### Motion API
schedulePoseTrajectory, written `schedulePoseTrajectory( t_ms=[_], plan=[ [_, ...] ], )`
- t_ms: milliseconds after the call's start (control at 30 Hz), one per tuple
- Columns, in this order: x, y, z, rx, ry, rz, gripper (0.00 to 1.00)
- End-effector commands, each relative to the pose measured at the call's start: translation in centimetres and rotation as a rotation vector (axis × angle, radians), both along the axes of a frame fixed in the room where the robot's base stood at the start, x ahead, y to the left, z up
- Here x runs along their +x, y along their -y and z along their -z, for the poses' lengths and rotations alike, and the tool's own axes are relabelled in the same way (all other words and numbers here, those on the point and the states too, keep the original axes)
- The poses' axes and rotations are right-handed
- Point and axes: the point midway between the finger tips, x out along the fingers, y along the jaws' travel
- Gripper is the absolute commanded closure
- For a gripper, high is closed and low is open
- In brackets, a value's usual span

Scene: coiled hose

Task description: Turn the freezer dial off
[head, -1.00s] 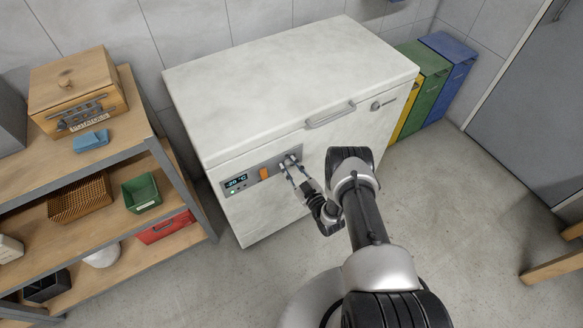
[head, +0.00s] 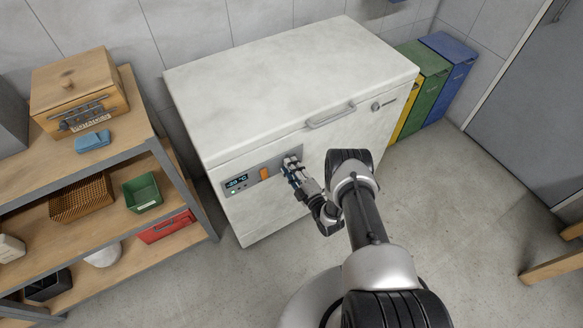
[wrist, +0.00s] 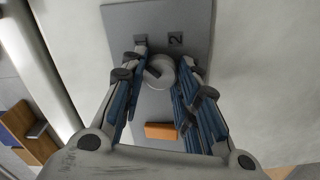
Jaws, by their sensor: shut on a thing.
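The white chest freezer (head: 235,140) has a grey control panel on its front with a lit display (head: 236,182) and an orange switch (head: 264,173). In the wrist view the round grey dial (wrist: 160,74), with a raised pointer bar, sits on the panel (wrist: 118,22). My gripper (head: 291,163) is at the right end of the panel. In the wrist view my gripper (wrist: 164,66) is shut on the dial, one blue-padded finger on each side. A "2" mark shows above the dial. In the head view the gripper hides the dial.
A shelf (head: 120,218) with boxes and bins stands left of the freezer. Yellow, green and blue bins (head: 447,70) stand to its right. The lid handle (head: 331,114) is above the panel.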

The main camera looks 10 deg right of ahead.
Motion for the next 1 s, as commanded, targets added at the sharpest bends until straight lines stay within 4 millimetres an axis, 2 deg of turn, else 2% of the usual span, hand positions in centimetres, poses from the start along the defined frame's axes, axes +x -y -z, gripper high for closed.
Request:
schedulePoseTrajectory(
  t_ms=[600, 1000],
  plan=[
    [-0.08, 0.04, 0.14, -0.539, 0.172, 0.001, 0.95],
    [-0.07, 0.06, 0.16, -0.751, 0.241, 0.0, 0.95]
  ],
)
